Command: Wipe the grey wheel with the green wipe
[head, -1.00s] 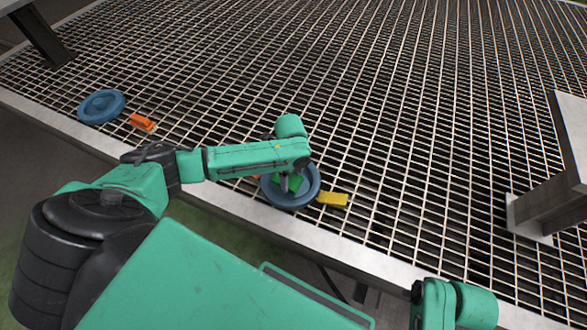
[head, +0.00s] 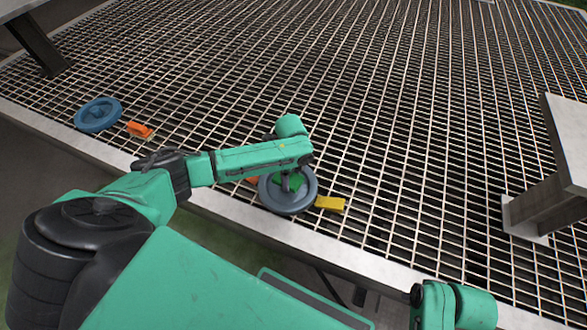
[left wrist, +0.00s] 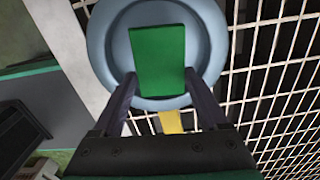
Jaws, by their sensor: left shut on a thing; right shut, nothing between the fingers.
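The wheel near the grating's front edge looks blue-grey (head: 304,202). In the left wrist view the same wheel (left wrist: 101,48) fills the upper middle. The green wipe (left wrist: 158,50) lies over the wheel's middle. In the head view only part of the wipe (head: 276,181) shows. My left gripper (head: 288,184) points down over the wheel and is shut on the wipe, with one finger (left wrist: 160,84) on each side of it. I cannot tell how firmly the wipe presses on the wheel. A part of my right arm shows at the bottom right, but its fingers are out of view.
A bluer wheel (head: 82,120) lies at the far left with an orange block (head: 139,129) beside it. A yellow block (head: 330,204) sits right of the nearer wheel. Another orange piece (head: 252,180) is partly hidden by my arm. A grey post (head: 540,205) stands at right. The grating behind is clear.

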